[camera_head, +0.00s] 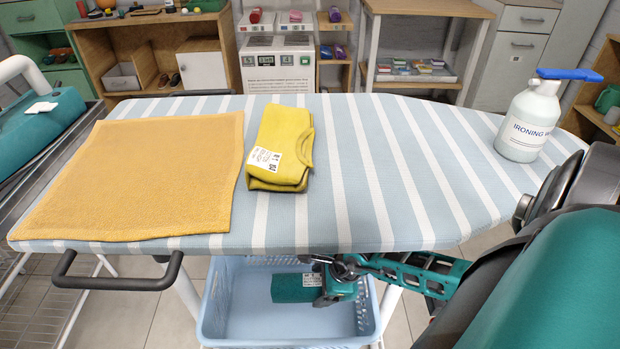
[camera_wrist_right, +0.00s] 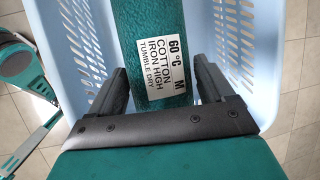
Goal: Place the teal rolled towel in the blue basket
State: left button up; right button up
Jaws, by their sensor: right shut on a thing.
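The teal rolled towel (camera_head: 291,288) is held between the two dark fingers of my right gripper (camera_head: 322,283), below the front edge of the ironing board. It also shows in the right wrist view (camera_wrist_right: 150,30), with a white care label facing the camera. The blue basket (camera_head: 215,310) stands on the floor under the board's front edge. The towel is over the basket's opening; I cannot tell whether it touches the bottom. In the wrist view, basket walls (camera_wrist_right: 258,50) show on both sides of the towel. My left gripper is not in view.
The striped ironing board (camera_head: 370,170) spans above the basket. A dark bar (camera_head: 120,284) juts from the front left. The basket's visible floor is clear.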

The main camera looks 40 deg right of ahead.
notch_tip(320, 180, down, 11)
jog(key=b, duration=0.4)
jog(key=shift+w+r+b, duration=0.1)
jog(key=shift+b, duration=0.2)
jog(key=shift+f, duration=0.2)
notch_tip(320, 180, down, 4)
jog(key=shift+r+b, duration=0.15)
jog(key=shift+b, duration=1.1)
jog(key=shift+f, duration=0.2)
jog(key=shift+r, duration=0.15)
jog(key=o, duration=1)
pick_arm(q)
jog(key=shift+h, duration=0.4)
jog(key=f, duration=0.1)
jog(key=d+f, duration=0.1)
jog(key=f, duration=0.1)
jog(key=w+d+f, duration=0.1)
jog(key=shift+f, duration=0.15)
